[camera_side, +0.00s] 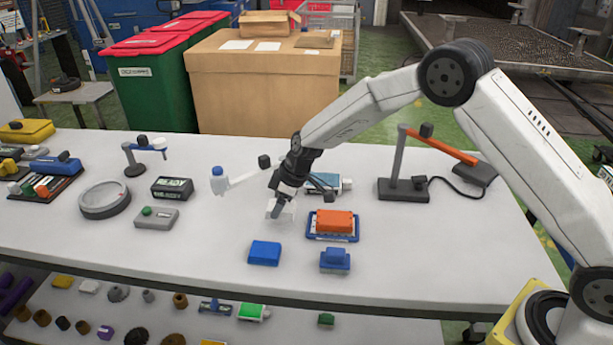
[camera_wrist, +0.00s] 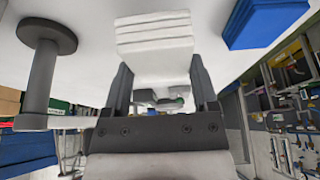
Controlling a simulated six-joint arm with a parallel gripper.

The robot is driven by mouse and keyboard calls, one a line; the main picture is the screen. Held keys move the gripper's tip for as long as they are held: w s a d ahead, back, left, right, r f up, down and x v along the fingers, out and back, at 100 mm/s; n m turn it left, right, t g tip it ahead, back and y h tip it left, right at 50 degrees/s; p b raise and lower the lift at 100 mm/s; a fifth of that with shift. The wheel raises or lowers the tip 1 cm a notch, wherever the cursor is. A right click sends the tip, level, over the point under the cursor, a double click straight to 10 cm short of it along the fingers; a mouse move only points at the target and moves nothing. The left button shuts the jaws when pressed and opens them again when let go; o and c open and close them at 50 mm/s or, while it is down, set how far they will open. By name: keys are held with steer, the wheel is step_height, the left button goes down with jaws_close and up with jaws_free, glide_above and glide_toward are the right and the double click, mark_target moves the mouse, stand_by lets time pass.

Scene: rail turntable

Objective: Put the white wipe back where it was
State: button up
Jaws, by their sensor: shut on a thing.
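The white wipe (camera_wrist: 155,42) is a folded, layered pad between my gripper's two fingers in the wrist view. My gripper (camera_wrist: 162,78) is shut on it. In the side view my gripper (camera_side: 279,203) points down over the middle of the white table, and the white wipe (camera_side: 284,214) shows as a small pale shape at its tip. White on white, I cannot tell whether it touches the table. A blue block (camera_side: 264,253) lies just in front of it; a blue block also shows in the wrist view (camera_wrist: 265,22).
An orange block (camera_side: 335,221) on a blue tray stands close to the right, with a blue item (camera_side: 335,260) in front. A white bottle (camera_side: 219,180) and a jointed white piece are to the left. The table's front left is clear.

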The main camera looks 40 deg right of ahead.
steer(key=shift+w+f, duration=0.25)
steer(key=shift+f, duration=1.6)
steer(key=o, duration=1)
steer(key=shift+f, duration=0.1)
steer(key=shift+v, duration=6.15)
